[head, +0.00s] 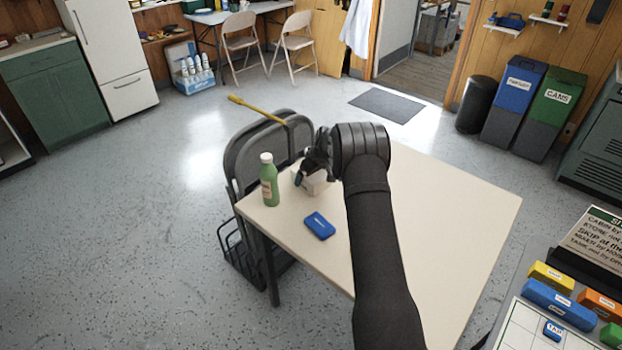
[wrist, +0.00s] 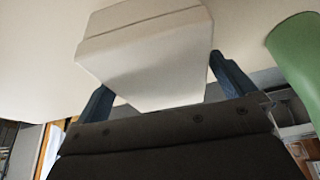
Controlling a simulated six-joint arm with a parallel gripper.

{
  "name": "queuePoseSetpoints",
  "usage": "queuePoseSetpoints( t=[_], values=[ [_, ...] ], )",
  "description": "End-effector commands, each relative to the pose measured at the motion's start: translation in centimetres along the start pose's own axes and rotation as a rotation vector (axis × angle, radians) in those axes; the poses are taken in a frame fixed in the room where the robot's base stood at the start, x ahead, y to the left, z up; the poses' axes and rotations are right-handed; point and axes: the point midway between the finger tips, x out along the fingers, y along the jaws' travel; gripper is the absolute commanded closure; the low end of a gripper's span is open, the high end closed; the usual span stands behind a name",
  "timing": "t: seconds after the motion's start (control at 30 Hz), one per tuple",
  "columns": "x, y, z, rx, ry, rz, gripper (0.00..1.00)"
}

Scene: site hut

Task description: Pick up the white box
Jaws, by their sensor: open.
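The white box (head: 317,184) stands on the cream table (head: 440,205) near its far left part, partly hidden behind my gripper in the head view. In the wrist view the white box (wrist: 150,55) fills the upper middle. My gripper (head: 302,176) is at the box, its blue fingers open. In the wrist view my gripper (wrist: 160,88) has one finger on each side of the box's near end. Whether the fingers touch the box, I cannot tell.
A green bottle (head: 269,180) stands just left of the box, close to my gripper; it also shows in the wrist view (wrist: 300,60). A blue case (head: 319,225) lies nearer on the table. A dark folding chair (head: 262,150) stands against the table's left edge. The table's right side is clear.

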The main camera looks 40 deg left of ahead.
Motion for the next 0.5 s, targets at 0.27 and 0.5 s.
queuePoseSetpoints(
  t=[0.27,0.5],
  values=[
    [0.36,-0.01,0.17,0.0,-0.001,-0.001,0.0],
    [0.46,-0.01,0.2,0.0,0.0,0.0,0.0]
  ],
)
